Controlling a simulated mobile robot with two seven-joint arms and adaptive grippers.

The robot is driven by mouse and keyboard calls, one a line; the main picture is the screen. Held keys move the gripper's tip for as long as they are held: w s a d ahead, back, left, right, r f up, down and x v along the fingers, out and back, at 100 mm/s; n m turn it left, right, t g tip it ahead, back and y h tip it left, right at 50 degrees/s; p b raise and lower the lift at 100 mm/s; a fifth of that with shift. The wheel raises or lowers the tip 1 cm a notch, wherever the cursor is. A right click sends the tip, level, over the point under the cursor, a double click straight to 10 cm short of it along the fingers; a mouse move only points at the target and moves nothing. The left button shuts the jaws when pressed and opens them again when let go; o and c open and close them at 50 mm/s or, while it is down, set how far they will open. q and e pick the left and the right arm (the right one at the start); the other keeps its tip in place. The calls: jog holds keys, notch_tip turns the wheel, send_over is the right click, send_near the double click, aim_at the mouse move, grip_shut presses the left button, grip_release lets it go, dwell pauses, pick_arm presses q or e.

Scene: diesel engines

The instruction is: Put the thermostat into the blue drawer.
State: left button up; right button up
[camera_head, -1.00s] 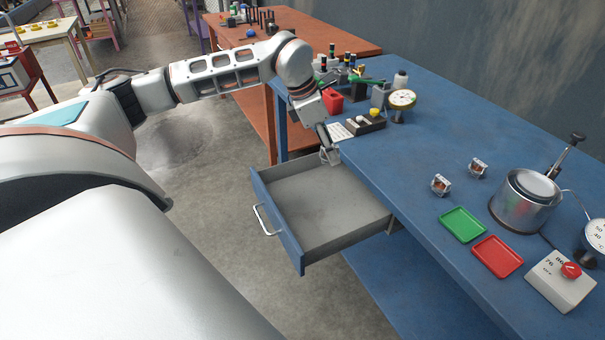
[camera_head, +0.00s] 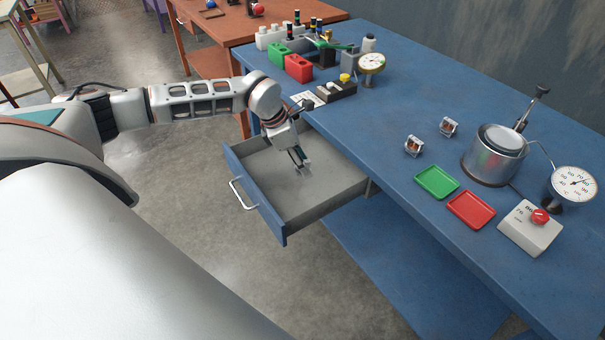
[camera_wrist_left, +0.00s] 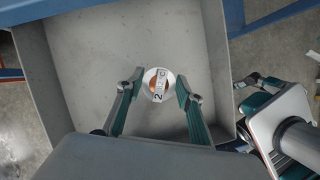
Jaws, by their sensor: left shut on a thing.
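My left gripper (camera_head: 303,170) points down into the open blue drawer (camera_head: 256,197), which sticks out from the blue workbench. In the left wrist view my left gripper (camera_wrist_left: 159,88) is shut on the thermostat (camera_wrist_left: 158,85), a small round metal part with a copper-coloured middle and a printed label. The thermostat lies over the bare grey drawer floor (camera_wrist_left: 85,60). I cannot tell whether it touches the floor. A second gripper, apparently my right one (camera_wrist_left: 285,110), shows partly at the right of the wrist view, outside the drawer; its jaws are unclear.
Two similar metal parts (camera_head: 413,146) (camera_head: 449,127) stand on the blue workbench (camera_head: 400,210). Near them are a green tray (camera_head: 436,182), a red tray (camera_head: 471,209), a metal pot (camera_head: 492,158) and a dial gauge (camera_head: 573,183). Bins and a small gauge crowd the far end.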

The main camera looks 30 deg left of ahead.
pick_arm(q)
jog(key=shift+f, duration=2.3)
jog(key=shift+f, duration=0.2)
jog(key=o, duration=1.1)
jog(key=shift+r, duration=0.1)
